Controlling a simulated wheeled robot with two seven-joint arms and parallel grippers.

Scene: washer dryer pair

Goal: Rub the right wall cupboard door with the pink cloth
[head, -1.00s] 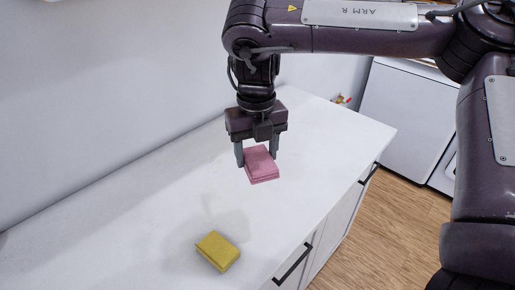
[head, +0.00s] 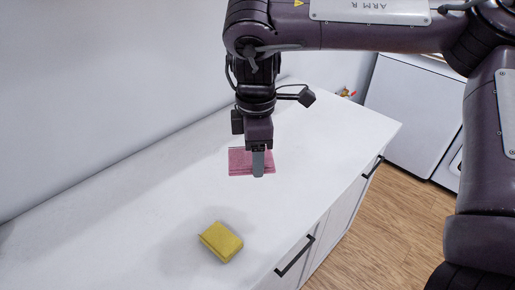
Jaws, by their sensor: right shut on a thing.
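My right gripper (head: 258,162) points down over the white counter and is shut on the pink cloth (head: 238,161), a folded flat pad. One finger shows in front of the cloth and hides part of it; the other finger is hidden behind. The cloth appears held above the counter top, though the exact gap is hard to judge. The right wall cupboard door is not in view. My left gripper is not in view.
A yellow folded cloth (head: 221,242) lies on the white counter (head: 130,230) near its front edge. A plain wall is behind. White appliances (head: 411,113) stand beyond the counter's far end, with small coloured items nearby. Wooden floor (head: 385,225) shows at right.

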